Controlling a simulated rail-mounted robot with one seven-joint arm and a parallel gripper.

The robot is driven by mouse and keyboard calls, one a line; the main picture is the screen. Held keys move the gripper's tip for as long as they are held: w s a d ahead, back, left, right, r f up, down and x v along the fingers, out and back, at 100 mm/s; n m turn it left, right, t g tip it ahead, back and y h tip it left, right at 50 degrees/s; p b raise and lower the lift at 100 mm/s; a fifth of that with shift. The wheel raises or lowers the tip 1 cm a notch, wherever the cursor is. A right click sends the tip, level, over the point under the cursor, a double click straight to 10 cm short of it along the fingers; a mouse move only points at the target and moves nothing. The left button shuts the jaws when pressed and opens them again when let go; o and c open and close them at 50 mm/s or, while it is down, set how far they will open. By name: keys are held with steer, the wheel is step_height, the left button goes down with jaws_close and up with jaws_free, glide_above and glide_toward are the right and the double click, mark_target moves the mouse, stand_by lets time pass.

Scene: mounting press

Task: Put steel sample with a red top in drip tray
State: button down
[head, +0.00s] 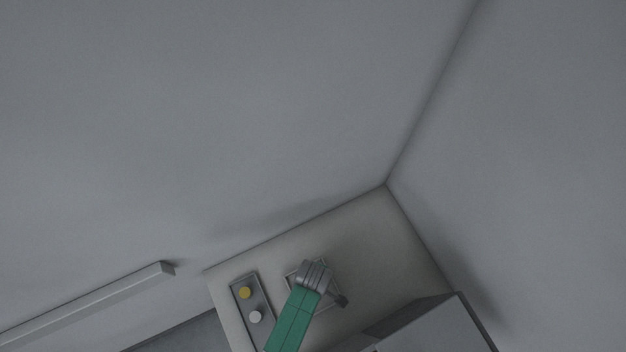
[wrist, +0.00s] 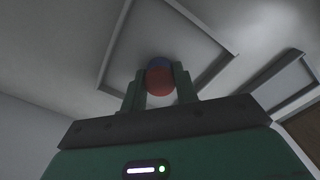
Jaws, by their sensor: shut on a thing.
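My gripper (wrist: 160,88) is shut on a round-topped sample with a red top (wrist: 160,83) in the wrist view. The held sample's body is hidden. A shallow square tray, apparently the drip tray (wrist: 205,30), lies beyond the fingers. In the head view this tray (head: 289,279) is partly covered by my arm and wrist, and the held sample cannot be made out.
A narrow rack (head: 237,311) left of the square tray holds a yellow-topped piece (head: 245,293) and a white-topped piece (head: 255,317). A grey box-shaped unit (head: 430,328) stands at the right. Walls close in the table's back and right; the table's back corner is clear.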

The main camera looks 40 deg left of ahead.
steer(key=c, duration=1.1)
jaws_free()
step_height(320, 180, up, 12)
steer(key=shift+r+p, duration=0.15)
steer(key=shift+p, duration=0.55)
